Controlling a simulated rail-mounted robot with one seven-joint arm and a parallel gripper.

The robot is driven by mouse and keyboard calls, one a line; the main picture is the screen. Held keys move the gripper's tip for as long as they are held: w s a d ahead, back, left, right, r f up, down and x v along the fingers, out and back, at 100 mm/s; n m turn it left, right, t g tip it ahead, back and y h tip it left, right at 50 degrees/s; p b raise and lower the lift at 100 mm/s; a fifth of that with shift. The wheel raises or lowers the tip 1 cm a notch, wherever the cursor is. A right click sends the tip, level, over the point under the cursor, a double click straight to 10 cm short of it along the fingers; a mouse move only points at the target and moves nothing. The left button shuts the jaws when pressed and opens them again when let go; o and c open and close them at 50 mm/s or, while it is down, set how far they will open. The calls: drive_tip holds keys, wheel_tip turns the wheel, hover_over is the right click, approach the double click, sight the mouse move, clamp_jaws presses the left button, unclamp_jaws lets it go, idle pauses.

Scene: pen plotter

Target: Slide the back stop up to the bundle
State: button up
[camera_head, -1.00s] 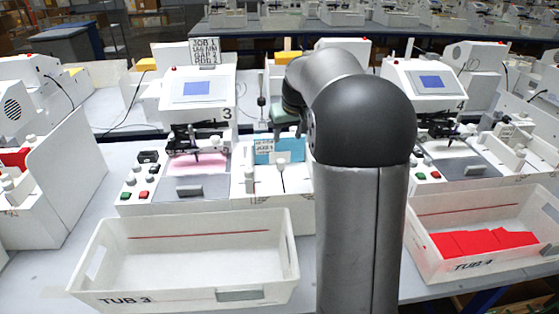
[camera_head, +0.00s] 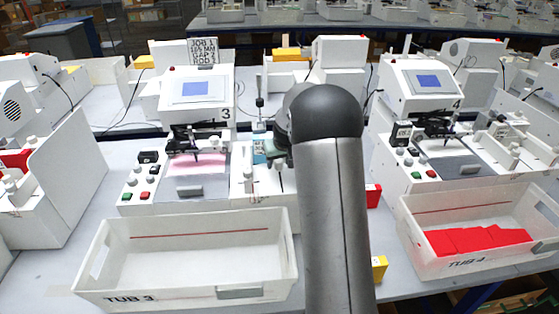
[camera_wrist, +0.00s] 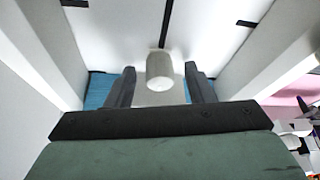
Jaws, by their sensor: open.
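A white round knob (camera_wrist: 160,70), which looks like the back stop's handle, stands at a dark slot in a white bed in the wrist view. My gripper (camera_wrist: 160,76) is open, with one dark finger on each side of the knob. Whether the fingers touch it I cannot tell. The blue bundle (camera_wrist: 97,92) shows on both sides beneath the fingers, partly hidden by my gripper. In the head view the bundle (camera_head: 260,151) lies in the white feeder right of machine 3, mostly covered by my arm. The stop's plate is not clearly visible.
White walls (camera_wrist: 55,40) flank the bed on both sides. Machine 3 (camera_head: 197,92) stands left of the feeder, with a pink sheet on its bed. Empty tub 3 (camera_head: 190,290) is in front. Tub 4 (camera_head: 420,262), holding red pieces, is at right.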

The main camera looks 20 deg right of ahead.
clamp_jaws()
drive_tip(key=shift+w+d+f+b, duration=0.1)
drive_tip(key=shift+w+b, duration=0.1)
drive_tip(key=shift+b, duration=0.5)
unclamp_jaws()
drive_tip(key=b+v, duration=0.2)
drive_tip(key=v, duration=1.5)
drive_tip(key=shift+r+b, duration=0.3)
drive_tip(key=shift+r, duration=0.05)
